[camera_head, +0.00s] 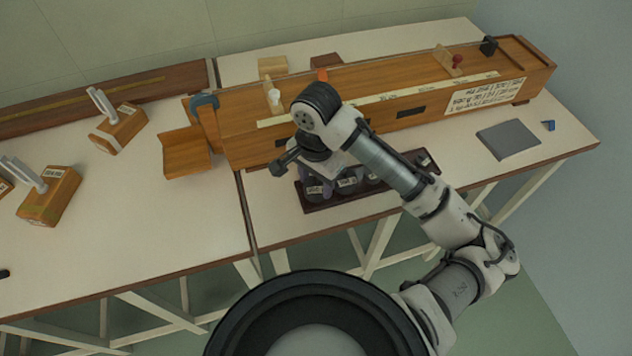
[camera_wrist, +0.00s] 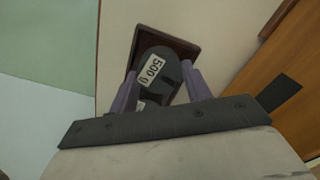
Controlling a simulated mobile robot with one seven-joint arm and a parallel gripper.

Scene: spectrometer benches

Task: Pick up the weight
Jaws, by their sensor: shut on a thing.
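A dark round weight with a white "500 g" label (camera_wrist: 151,70) is between the two purple fingers of my gripper (camera_wrist: 159,74) in the wrist view. My gripper is shut on this weight. The weight is over or in the dark red-brown tray (camera_wrist: 188,46); I cannot tell whether it is clear of the tray floor. In the head view, my gripper (camera_head: 314,183) is low at the left end of the tray (camera_head: 322,206). More labelled dark weights (camera_head: 347,183) stand in the tray to the right, partly hidden by my arm.
A long wooden bench instrument (camera_head: 400,90) runs just behind the tray. Wooden blocks with pale levers (camera_head: 118,128) stand on the left table. The tabletop in front of the tray is narrow.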

